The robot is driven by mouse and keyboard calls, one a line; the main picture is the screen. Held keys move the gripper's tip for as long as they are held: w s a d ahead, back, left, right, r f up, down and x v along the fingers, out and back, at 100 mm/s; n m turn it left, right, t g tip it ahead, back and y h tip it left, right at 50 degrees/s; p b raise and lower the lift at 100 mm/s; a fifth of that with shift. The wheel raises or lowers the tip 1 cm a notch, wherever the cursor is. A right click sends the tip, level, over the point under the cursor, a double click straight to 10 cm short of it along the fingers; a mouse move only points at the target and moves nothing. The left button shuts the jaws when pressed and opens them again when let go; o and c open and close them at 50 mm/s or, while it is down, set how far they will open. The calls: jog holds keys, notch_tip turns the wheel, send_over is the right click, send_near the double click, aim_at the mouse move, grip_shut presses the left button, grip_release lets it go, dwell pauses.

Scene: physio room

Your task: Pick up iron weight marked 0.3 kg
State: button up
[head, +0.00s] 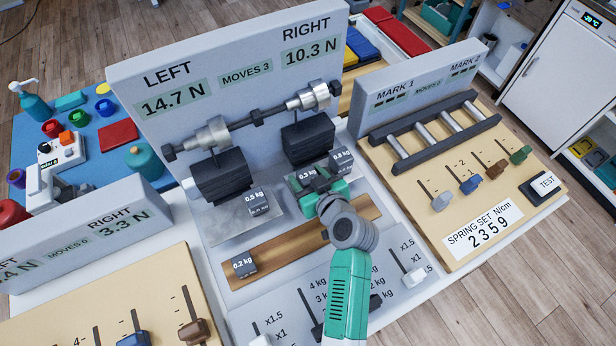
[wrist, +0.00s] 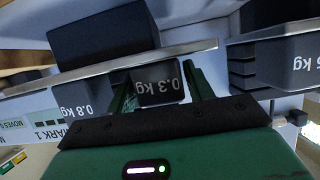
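The iron weight marked 0.3 kg (head: 307,175) is a small dark block at the front of the balance's right pan. In the wrist view this weight (wrist: 158,84) stands between my two dark green fingers, its label upside down. In the head view my gripper (head: 318,182) reaches over the right pan from the front and hides part of the weight. In the wrist view my gripper (wrist: 163,82) has one finger on each side of it. I cannot tell whether the fingers press on it or leave small gaps.
A weight apparently marked 0.8 kg (head: 341,159) is close beside it. A 0.5 kg weight (head: 258,201) stands on the left pan. A 0.2 kg weight (head: 243,263) sits on the wooden strip (head: 300,245). Large dark blocks (head: 308,138) stand behind; a spring board (head: 450,180) is right.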

aim_at(308, 175)
jog(key=c, duration=0.8)
notch_tip(308, 175, up, 10)
jog(key=p, duration=0.2)
jog(key=shift+p, duration=0.35)
jog(key=shift+c, duration=0.2)
